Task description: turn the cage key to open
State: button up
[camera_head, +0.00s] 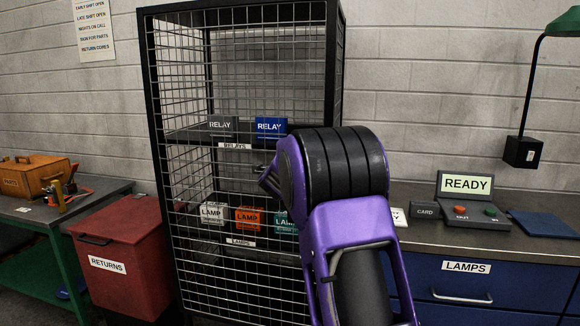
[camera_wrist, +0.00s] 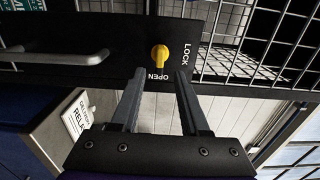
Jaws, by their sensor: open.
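The cage key (camera_wrist: 159,55) is a small yellow knob on a black lock plate (camera_wrist: 125,35) in the wrist view. White lettering on the plate reads OPEN just below the key and LOCK to its right. Which mark the key points at is hard to tell. My gripper (camera_wrist: 159,74) is open and empty, its two dark fingers reaching toward the plate with the key in line with the gap between them. Whether the fingertips touch the plate is unclear. In the head view my purple arm hides the key. The cage (camera_head: 151,90) is wire mesh on a black frame.
A grey bar handle (camera_wrist: 60,59) sits left of the key. Inside the cage are relay boxes (camera_head: 271,127) and lamp boxes (camera_head: 249,219) on shelves. A red returns bin (camera_head: 125,250) stands left; a counter with a READY sign (camera_head: 465,184) stands right.

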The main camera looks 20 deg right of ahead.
jog(key=v, duration=1.2)
